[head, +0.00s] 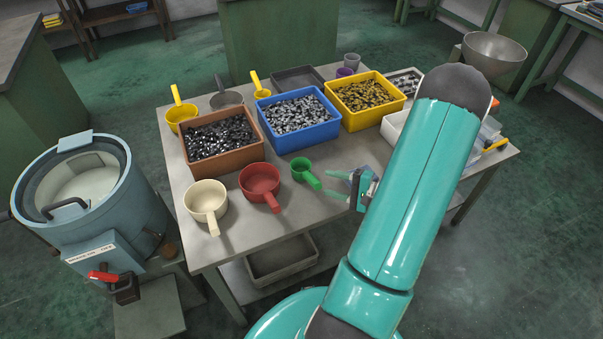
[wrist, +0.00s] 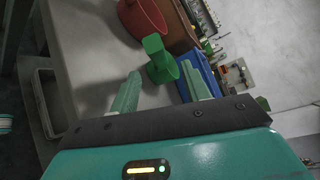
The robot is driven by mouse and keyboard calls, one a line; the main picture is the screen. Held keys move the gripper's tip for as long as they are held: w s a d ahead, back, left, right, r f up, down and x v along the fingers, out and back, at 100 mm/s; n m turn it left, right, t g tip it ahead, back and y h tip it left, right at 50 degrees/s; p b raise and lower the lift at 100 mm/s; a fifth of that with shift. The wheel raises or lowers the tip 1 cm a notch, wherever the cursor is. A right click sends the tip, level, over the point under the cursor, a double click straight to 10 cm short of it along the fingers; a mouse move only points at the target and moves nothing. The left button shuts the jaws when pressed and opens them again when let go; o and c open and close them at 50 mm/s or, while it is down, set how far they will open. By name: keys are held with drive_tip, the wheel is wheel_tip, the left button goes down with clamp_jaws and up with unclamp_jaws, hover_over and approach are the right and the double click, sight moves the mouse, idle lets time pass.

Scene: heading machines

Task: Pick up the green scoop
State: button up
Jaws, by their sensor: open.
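The green scoop (head: 302,167) stands on the grey table, right of the red scoop, with its handle (head: 313,181) pointing toward the front right. My gripper (head: 361,186) is to the right of the scoop, just beyond the handle's end, and apart from it in the head view. Nothing is between the fingers. Part of my gripper is hidden by my arm in the head view.
A red scoop (head: 260,181) and a cream scoop (head: 205,200) stand to the left. Brown (head: 187,163), blue (head: 294,145) and yellow (head: 356,125) bins of small metal parts stand behind. The table (head: 240,235) is bare along its front edge. A blue drum machine (head: 42,235) stands at the left.

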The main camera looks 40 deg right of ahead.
sight(313, 180)
drive_tip(key=x, duration=0.6)
drive_tip(key=shift+w+a, duration=0.1)
drive_tip(key=shift+a, duration=0.3)
clamp_jaws()
